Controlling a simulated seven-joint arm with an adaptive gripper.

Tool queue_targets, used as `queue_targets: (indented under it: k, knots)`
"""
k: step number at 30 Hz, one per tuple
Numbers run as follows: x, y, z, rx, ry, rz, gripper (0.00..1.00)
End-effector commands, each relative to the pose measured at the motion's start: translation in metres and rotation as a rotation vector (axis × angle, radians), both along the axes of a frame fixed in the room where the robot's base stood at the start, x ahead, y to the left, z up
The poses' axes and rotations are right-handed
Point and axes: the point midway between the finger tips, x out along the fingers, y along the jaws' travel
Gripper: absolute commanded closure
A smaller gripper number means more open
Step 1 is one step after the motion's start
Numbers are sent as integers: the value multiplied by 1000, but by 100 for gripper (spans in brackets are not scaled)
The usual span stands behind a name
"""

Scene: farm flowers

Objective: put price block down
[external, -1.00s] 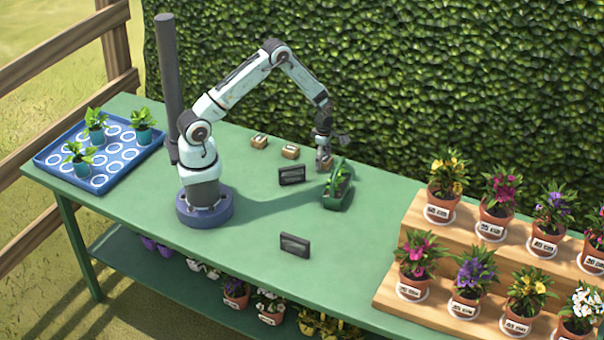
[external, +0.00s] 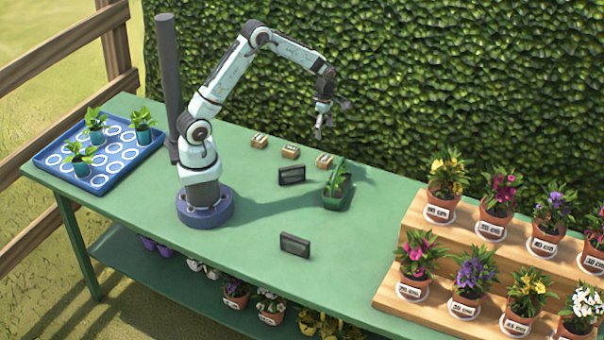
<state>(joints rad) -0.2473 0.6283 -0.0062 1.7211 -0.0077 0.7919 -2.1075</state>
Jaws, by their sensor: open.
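Three small wooden price blocks with white faces and dark print stand in a row on the green table behind the planter: a left block (external: 259,141), a middle block (external: 290,152) and a right block (external: 325,160). My gripper (external: 324,134) is open and empty, in the air above the right block and apart from it. The print on the blocks is too small to read.
A green planter (external: 338,196) with a plant stands just in front of the right block. Two dark signs (external: 291,175) (external: 295,245) stand on the table (external: 240,262). A blue tray (external: 118,172) is at left, wooden steps (external: 395,293) with potted flowers at right.

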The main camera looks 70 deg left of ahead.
Motion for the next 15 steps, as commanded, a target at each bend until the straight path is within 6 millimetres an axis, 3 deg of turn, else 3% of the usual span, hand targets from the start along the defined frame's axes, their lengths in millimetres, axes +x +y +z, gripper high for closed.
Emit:
queue_targets:
  k: [8,11,15]
  knots:
    - [-3,-3,13,2,-2,-44,27]
    - [-20,-14,39,10,-2,-230,27]
    - [-77,-42,92,27,8,-746,27]
